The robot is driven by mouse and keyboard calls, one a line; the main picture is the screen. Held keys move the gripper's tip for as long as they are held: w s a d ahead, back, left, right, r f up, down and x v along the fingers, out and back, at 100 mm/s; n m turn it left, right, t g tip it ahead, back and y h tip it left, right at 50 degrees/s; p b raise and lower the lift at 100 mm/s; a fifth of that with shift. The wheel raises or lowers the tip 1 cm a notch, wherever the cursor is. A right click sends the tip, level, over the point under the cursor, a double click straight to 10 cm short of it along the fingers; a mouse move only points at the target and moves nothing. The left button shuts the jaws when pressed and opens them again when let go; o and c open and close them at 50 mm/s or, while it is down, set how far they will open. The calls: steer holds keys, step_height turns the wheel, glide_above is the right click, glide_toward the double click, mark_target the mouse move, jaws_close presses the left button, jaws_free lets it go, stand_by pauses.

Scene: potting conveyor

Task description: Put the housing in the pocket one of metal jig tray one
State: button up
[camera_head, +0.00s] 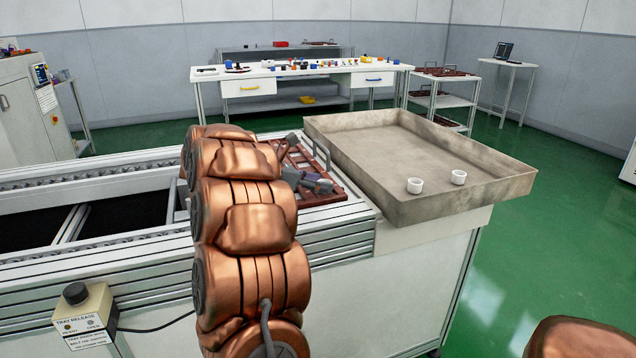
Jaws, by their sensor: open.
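Two small white cup-shaped parts stand upright and apart in the large grey bin, one on the left (415,186) and one on the right (458,177). They look like housings. A reddish-brown jig tray (335,192) lies on the conveyor, left of the bin. My copper-coloured arm hides its left part, and its pockets cannot be made out. My gripper (306,163) is over this tray, partly behind my arm. Its grey fingers are apart, with nothing seen between them. It is well left of the white cups.
The shallow grey bin (322,123) has raised walls and mostly bare floor. The conveyor rail (130,233) runs left. A tray-release button box (84,312) is at front left. A white table (300,70) with several small parts and a side rack (447,76) stand behind.

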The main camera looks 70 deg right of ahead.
steer(key=shift+p+v, duration=0.55)
steer(key=shift+v, duration=5.45)
